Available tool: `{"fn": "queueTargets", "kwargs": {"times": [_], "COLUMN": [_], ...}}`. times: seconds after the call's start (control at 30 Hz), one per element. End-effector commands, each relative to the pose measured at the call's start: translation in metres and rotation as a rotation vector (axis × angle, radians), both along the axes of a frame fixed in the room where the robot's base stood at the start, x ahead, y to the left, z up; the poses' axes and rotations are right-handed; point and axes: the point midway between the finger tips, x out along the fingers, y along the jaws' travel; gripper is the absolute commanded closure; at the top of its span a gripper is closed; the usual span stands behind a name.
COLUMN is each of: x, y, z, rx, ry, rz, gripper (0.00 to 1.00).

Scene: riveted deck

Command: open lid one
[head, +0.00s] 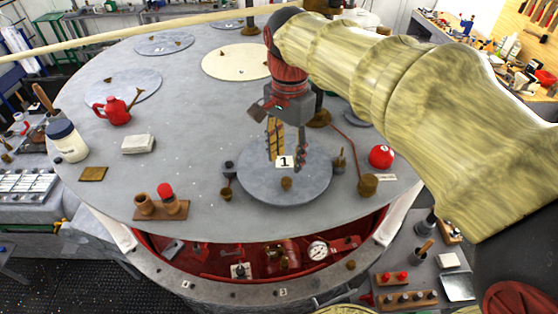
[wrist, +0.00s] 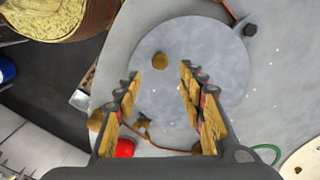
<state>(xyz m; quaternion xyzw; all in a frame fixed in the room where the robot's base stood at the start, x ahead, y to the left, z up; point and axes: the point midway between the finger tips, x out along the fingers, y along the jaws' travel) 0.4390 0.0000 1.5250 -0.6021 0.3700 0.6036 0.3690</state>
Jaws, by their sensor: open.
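Lid one (head: 310,190) is a round blue-grey disc lying flat on the big grey deck, with a white tag marked 1 (head: 285,162). A small brown knob (head: 286,183) stands near its front edge. My gripper (head: 287,153) hangs above the lid, pointing down, with its fingers apart and nothing between them. In the wrist view the lid (wrist: 205,50) lies beyond the fingertips. The knob (wrist: 160,61) shows between the open fingers (wrist: 160,76), apart from both. My fingers hide part of the lid in both views.
A red ball (head: 381,156) and a brown fitting (head: 368,185) stand right of the lid. Small dark posts stand at its left. A wooden block with a red-topped peg (head: 166,192), a red can (head: 117,111) and other discs share the deck. The deck's front-left is mostly clear.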

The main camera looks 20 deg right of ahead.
Motion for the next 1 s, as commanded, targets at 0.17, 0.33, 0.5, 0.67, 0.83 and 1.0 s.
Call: {"fn": "queueTargets", "kwargs": {"times": [0.17,0.33,0.5,0.67,0.83,1.0], "x": [0.0,-0.001,-0.001,-0.001,-0.001,0.0], "y": [0.0,0.0,0.0,0.0,0.0,0.0], "z": [-0.011,-0.037,-0.061,-0.074,-0.078,-0.078], "rx": [0.0,0.0,0.0,0.0,0.0,0.0], "ry": [0.001,0.002,0.002,0.0,0.0,0.0], "rz": [-0.001,0.0,0.0,0.0,0.0,0.0], "gripper": [0.6,0.6,0.6,0.6,0.6,0.61]}}
